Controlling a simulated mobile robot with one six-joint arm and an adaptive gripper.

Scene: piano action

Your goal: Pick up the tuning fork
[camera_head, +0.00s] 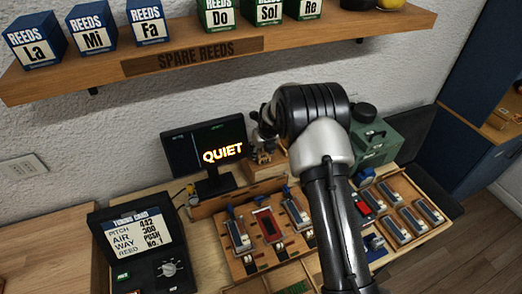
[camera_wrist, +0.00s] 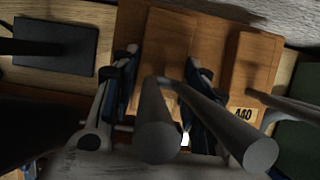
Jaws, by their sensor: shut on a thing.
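The grey metal tuning fork (camera_wrist: 157,125) shows in the wrist view with its two thick round tines pointing toward the camera. My gripper (camera_wrist: 162,82) is shut on it, with a dark finger on either side near its lower part. Behind it is a wooden block (camera_wrist: 170,35); I cannot tell whether the fork still touches it. In the head view my gripper (camera_head: 262,143) is small and partly hidden by my arm, beside the monitor, and the fork cannot be made out there.
The monitor (camera_head: 208,152) reads QUIET. A green case (camera_head: 375,140) stands right of my arm. Reed trays (camera_head: 268,228) lie in front, and a shelf (camera_head: 290,45) hangs above.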

